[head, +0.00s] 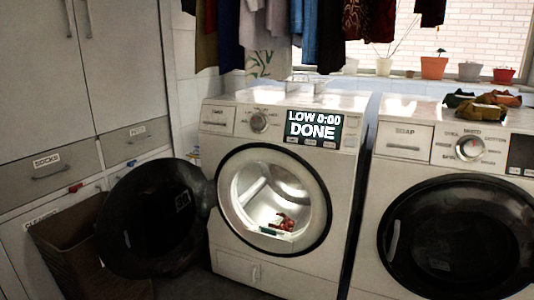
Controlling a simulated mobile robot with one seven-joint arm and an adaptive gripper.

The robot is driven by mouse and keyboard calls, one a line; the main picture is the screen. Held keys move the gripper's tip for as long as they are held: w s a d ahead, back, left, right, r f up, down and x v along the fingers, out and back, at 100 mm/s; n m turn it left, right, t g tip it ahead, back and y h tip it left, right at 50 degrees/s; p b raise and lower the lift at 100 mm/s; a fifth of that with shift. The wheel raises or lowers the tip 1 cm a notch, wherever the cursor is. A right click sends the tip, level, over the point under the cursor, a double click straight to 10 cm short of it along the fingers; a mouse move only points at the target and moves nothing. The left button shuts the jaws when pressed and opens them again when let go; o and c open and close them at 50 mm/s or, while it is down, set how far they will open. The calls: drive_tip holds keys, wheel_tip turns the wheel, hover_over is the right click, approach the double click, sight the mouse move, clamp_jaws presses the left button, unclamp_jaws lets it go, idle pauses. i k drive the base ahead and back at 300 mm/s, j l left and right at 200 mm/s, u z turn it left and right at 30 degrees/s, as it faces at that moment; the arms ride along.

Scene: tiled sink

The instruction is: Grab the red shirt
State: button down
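A small crumpled red cloth (284,223), likely the red shirt, lies low inside the lit drum of the left machine (230,258). Its shape is too small to make out, and paler bits show beside it. The machine's round dark door (150,225) is swung open to the left, so the drum opening is clear. The machine's display (313,129) reads "LOW 0:00 DONE". Dark red garments (382,20) also hang at the top of the view. My gripper is not in view.
A second machine (367,230) with its dark door (460,238) closed stands at right, crumpled clothes (478,108) on top. A brown basket (75,250) sits at lower left, by the open door. Cabinets (50,80) line the left. Pots (434,67) stand on the sill.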

sight(280, 221)
drive_tip(key=i+l, duration=0.2)
drive_tip(key=l, duration=0.15)
drive_tip(key=i+l+u, duration=0.1)
drive_tip(key=l, duration=0.2)
drive_tip(key=i+l, duration=0.25)
drive_tip(key=i+l+u, duration=0.1)
drive_tip(key=l, duration=0.35)
drive_tip(key=i, duration=0.05)
